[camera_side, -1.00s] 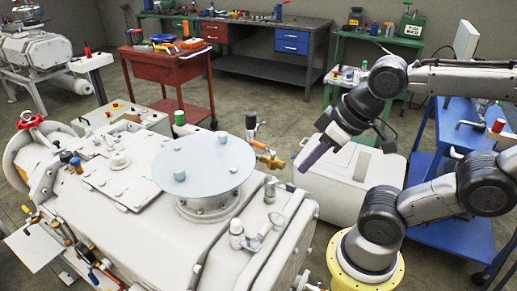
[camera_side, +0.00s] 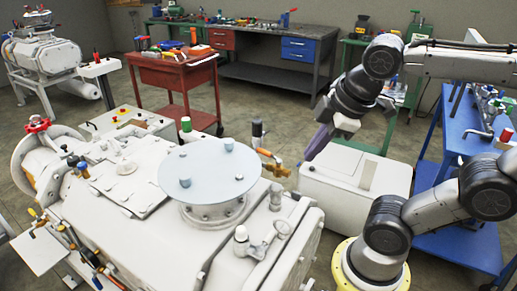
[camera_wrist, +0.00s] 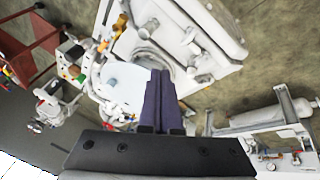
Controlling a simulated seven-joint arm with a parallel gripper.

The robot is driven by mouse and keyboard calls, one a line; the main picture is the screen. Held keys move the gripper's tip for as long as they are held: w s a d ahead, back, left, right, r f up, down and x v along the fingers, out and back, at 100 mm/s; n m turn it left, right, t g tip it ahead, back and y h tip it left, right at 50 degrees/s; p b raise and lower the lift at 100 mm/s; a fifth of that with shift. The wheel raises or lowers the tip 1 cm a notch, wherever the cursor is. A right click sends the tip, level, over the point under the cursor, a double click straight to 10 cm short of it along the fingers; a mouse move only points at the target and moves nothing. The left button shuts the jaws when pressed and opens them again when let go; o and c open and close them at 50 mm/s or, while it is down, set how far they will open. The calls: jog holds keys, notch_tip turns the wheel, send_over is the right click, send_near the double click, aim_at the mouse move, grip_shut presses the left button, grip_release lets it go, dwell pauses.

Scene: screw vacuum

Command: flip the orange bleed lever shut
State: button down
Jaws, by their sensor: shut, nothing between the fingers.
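A small brass-and-orange fitting (camera_side: 275,167), which looks like the bleed valve with its lever, sticks out beside a dark-topped upright post at the right rear of the big white vacuum machine (camera_side: 130,225). Its exact lever angle is too small to tell. My gripper (camera_side: 308,157) has purple fingers, shut and empty, pointing down and left. In the side view it hangs just right of the fitting, with a visible gap. In the wrist view my gripper (camera_wrist: 160,73) shows its two fingers pressed together over the machine. Small orange parts show there, but I cannot tell which is the lever.
A pale blue round plate (camera_side: 210,170) tops the machine close by. A white box (camera_side: 345,190) stands below my gripper. A blue cart (camera_side: 460,135) is at the right and a red cart (camera_side: 172,70) behind. Open floor lies between the machine and the benches.

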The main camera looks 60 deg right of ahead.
jog(key=w+d+r+n+g, duration=0.1)
jog(key=w+d+r+n, duration=0.1)
jog(key=w+r+n, duration=0.15)
jog(key=n+g+h, duration=0.3)
jog(key=n+g, duration=0.1)
jog(key=n, duration=0.2)
send_over(268, 155)
jog(key=w+a, duration=0.3)
jog(key=a, duration=0.2)
notch_tip(268, 155, down, 6)
jog(key=shift+s+d+r, duration=0.1)
jog(key=shift+r, duration=0.1)
jog(key=shift+f+g, duration=0.2)
jog(key=shift+g, duration=0.1)
jog(key=x, duration=1)
